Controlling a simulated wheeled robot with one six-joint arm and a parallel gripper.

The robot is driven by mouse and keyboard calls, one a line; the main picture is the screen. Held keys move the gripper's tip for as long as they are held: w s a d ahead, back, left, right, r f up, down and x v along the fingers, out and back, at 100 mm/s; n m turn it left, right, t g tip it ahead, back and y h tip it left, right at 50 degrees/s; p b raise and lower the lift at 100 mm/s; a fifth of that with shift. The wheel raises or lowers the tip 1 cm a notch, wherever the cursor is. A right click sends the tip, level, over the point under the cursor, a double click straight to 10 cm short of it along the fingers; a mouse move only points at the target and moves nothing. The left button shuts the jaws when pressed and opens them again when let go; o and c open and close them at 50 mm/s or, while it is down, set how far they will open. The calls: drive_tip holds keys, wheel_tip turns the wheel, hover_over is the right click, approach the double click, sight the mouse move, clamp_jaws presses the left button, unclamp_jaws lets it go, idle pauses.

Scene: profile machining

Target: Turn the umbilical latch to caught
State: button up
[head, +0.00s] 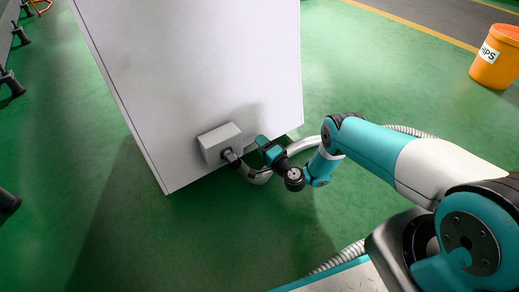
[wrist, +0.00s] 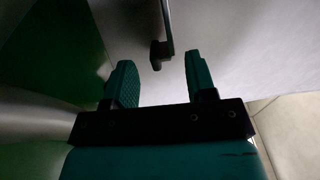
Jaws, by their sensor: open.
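A grey box (head: 220,143) is fixed low on the white cabinet's face. A dark connector (head: 230,156) with a thick pale hose (head: 258,177) is at the box's lower right. My gripper (head: 262,143) is beside the connector, close to the cabinet. In the wrist view my gripper (wrist: 158,57) has its two green fingers apart, with nothing held. A dark bar with a knobbed end, which looks like the latch lever (wrist: 162,50), reaches down into the gap between the fingertips and appears to touch neither. The latch is too small to make out in the head view.
The white cabinet (head: 200,65) stands on the green floor (head: 115,230). The pale hose runs from the connector behind my arm. An orange bin (head: 496,60) stands far off at the right. The floor left of the cabinet is clear except for dark feet at the far left edge.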

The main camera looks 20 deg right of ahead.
drive_tip(key=shift+b+x, duration=0.4)
drive_tip(key=shift+x, duration=0.65)
drive_tip(key=shift+r, duration=0.1)
clamp_jaws()
